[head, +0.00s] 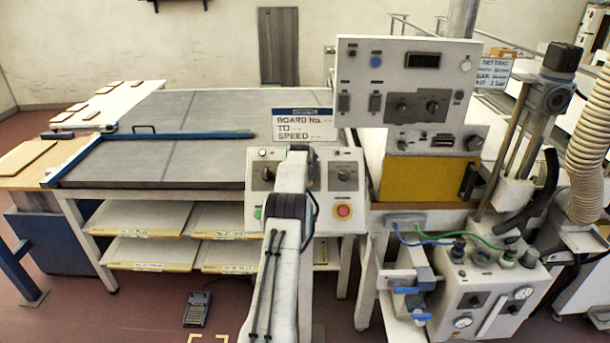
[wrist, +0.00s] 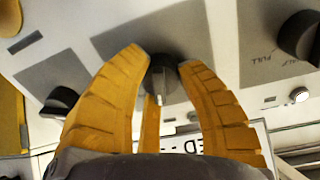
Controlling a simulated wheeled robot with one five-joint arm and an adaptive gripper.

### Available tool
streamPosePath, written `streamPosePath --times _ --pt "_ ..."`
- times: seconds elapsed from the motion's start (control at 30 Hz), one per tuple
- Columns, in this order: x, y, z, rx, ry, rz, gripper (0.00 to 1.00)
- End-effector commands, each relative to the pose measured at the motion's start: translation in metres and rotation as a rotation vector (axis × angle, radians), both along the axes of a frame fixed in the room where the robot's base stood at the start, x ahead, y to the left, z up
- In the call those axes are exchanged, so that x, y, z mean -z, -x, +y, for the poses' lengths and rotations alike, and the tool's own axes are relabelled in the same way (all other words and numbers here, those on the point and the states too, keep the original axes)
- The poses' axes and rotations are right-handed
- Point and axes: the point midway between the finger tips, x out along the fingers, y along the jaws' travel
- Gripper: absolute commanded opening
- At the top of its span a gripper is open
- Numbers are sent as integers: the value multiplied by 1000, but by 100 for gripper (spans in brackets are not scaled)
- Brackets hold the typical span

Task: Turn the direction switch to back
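A black rotary knob (wrist: 165,86) on a dark grey patch is in the middle of the wrist view, with a pale mark on its near edge. My gripper (wrist: 161,62) has its yellow fingertips on either side of this knob, with no clear gap between tips and knob. No readable label shows which knob is the direction switch. In the head view the small control panel (head: 335,212) has a left knob (head: 267,173) and a right knob (head: 344,174). My arm covers the panel's middle and hides the gripped knob there.
Other knobs sit left (wrist: 60,101) and right (wrist: 303,36) in the wrist view. A red stop button (head: 343,211) and a green button (head: 257,212) are on the small panel. A taller panel (head: 350,60) stands behind right. A sign (head: 304,124) stands behind.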

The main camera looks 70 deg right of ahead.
Motion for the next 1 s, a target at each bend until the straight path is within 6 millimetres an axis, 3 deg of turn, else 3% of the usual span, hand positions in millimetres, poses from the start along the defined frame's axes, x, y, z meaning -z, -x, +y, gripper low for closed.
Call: streamPosePath --times 0.17,0.57,1.0 --pt "-2 -1 -1 -1 6 -2 1" --pt "-2 -1 -1 -49 25 43 0" --pt "-2 -3 -1 -294 107 281 0"
